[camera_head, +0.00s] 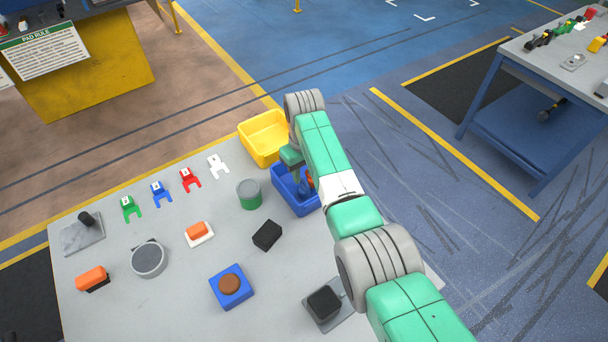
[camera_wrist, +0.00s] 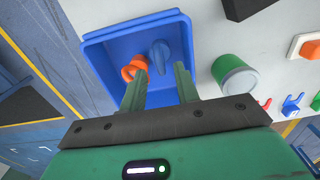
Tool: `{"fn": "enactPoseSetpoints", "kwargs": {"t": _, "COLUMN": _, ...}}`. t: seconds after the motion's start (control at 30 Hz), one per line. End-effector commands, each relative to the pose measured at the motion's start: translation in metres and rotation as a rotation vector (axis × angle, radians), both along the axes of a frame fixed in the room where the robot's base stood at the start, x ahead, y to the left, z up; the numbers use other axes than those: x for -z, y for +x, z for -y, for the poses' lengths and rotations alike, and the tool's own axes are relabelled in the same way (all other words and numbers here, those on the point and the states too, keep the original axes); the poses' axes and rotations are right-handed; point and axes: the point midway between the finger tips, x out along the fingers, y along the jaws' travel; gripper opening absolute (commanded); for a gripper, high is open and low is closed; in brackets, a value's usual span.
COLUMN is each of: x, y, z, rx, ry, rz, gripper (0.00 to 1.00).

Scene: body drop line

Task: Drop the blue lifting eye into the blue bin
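The blue bin (camera_head: 283,192) stands at the table's right edge, partly hidden behind my arm; it also shows in the wrist view (camera_wrist: 107,58). The blue lifting eye (camera_wrist: 160,50) appears to be inside the bin, beyond my fingertips. An orange ring-shaped piece (camera_wrist: 134,67) is also in the bin, close to the left finger. My gripper (camera_wrist: 160,70) is over the bin, pointing down into it. Its two green fingers are apart, with no object visibly clamped between them. In the head view my arm hides most of the fingers.
A yellow bin (camera_head: 262,140) stands directly behind the blue bin. A green-and-grey can (camera_head: 249,195) and a black block (camera_head: 267,235) are to the left. Several coloured hooks, orange pieces and a blue block (camera_head: 231,288) are spread over the grey table.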

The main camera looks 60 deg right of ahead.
Motion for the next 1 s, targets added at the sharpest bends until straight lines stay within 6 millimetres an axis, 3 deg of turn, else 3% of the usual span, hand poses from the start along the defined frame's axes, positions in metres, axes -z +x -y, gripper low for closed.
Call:
{"fn": "enactPoseSetpoints", "kwargs": {"t": 0.03, "x": -0.019, "y": 0.000, "z": 0.000, "rx": 0.000, "ry": -0.003, "rz": 0.003, "gripper": 0.31}}
{"fn": "enactPoseSetpoints", "kwargs": {"t": 0.2, "x": -0.061, "y": 0.000, "z": 0.000, "rx": 0.000, "ry": -0.001, "rz": 0.000, "gripper": 0.31}}
{"fn": "enactPoseSetpoints", "kwargs": {"t": 0.4, "x": -0.092, "y": 0.000, "z": 0.000, "rx": 0.000, "ry": 0.000, "rz": 0.000, "gripper": 0.31}}
{"fn": "enactPoseSetpoints", "kwargs": {"t": 0.93, "x": -0.097, "y": 0.000, "z": 0.000, "rx": 0.000, "ry": 0.000, "rz": -0.001, "gripper": 0.31}}
{"fn": "enactPoseSetpoints", "kwargs": {"t": 1.0, "x": -0.099, "y": 0.008, "z": -0.003, "rx": -0.009, "ry": -0.017, "rz": 0.016, "gripper": 0.31}}
